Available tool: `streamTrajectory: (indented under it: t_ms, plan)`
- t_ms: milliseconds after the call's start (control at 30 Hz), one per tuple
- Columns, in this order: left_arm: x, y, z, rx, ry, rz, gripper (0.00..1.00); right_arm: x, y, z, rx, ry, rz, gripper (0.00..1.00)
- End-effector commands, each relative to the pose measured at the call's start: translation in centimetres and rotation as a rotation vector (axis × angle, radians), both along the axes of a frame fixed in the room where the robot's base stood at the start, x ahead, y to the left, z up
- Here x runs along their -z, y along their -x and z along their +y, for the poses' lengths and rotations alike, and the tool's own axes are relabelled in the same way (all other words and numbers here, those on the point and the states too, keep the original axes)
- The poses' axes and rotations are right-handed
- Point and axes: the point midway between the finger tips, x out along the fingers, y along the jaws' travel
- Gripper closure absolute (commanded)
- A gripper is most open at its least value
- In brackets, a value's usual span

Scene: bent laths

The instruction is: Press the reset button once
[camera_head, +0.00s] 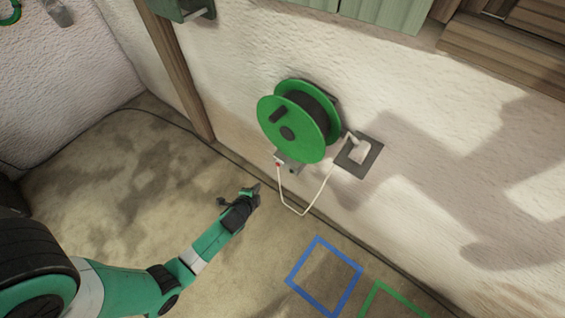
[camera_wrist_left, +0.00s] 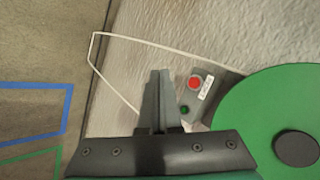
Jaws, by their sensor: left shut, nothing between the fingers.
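A small grey box (camera_head: 292,167) sits on the wall under the green reel. In the left wrist view it carries a round red button (camera_wrist_left: 195,82), a white label (camera_wrist_left: 206,88) too small to read, and a small green dot (camera_wrist_left: 184,109). The red button is tiny in the head view (camera_head: 278,164). My left gripper (camera_head: 255,189) is shut and empty, below and left of the box in the head view. In the wrist view its fingertips (camera_wrist_left: 160,76) appear just left of the red button; I see no contact. My right gripper is not in view.
A green cable reel (camera_head: 290,133) is mounted on the white wall above the box. A thin white cable (camera_head: 302,212) hangs in a loop from the box to a wall socket (camera_head: 359,155). Blue (camera_head: 307,252) and green (camera_head: 378,290) outlines mark the floor. Floor around my left arm is clear.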

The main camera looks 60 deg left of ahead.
Motion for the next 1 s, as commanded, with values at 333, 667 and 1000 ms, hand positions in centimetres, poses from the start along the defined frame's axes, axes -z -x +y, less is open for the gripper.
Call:
streamTrajectory:
  t_ms: [333, 667, 1000]
  plan:
    - [0.1, -0.1, 0.0, 0.001, -0.001, 0.001, 1.0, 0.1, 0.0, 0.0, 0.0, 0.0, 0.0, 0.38]
    - [0.3, -3.2, 1.2, 0.0, -0.001, -0.004, 1.0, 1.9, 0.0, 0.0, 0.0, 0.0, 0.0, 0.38]
    - [0.2, -7.4, 2.9, 0.0, -0.001, -0.002, 1.0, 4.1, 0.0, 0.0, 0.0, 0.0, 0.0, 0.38]
